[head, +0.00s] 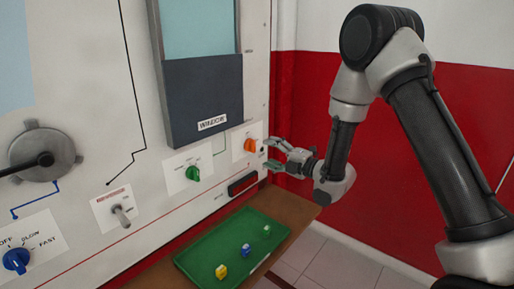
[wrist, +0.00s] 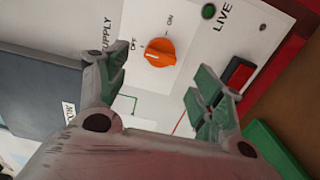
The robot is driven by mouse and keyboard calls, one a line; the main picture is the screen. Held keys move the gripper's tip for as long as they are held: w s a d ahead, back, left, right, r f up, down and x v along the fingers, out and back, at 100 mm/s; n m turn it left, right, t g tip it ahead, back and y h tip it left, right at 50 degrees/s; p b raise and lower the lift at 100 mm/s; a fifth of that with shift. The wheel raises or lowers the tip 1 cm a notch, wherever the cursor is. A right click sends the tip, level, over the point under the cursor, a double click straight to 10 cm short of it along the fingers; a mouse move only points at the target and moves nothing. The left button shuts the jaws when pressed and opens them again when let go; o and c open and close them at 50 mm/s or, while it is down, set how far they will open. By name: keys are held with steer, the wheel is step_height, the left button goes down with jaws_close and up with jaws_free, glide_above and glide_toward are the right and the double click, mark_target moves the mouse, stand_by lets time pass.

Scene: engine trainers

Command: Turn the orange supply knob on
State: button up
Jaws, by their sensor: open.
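The orange supply knob (head: 250,146) is on a white plate at the right side of the panel. In the wrist view the knob (wrist: 160,53) shows with the labels SUPPLY, OFF and ON. Its narrow end appears turned toward the OFF side. My gripper (head: 273,154) is open and empty, just right of the knob in the head view. In the wrist view the fingers of my gripper (wrist: 163,78) stand apart, one on each side below the knob, and do not appear to touch it. A green LIVE lamp (wrist: 208,11) sits beside the knob.
A green knob (head: 193,173), a toggle switch (head: 121,215) and a blue knob (head: 16,260) are on the panel. A dark window cover (head: 203,95) is above. A red rocker (wrist: 238,73) is near the right finger. A green tray (head: 205,244) holding small coloured pieces lies below.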

mark_target(255, 147)
steer(key=x, duration=0.7)
steer(key=shift+w+a, duration=0.1)
steer(key=shift+a, duration=0.05)
steer(key=c, duration=1)
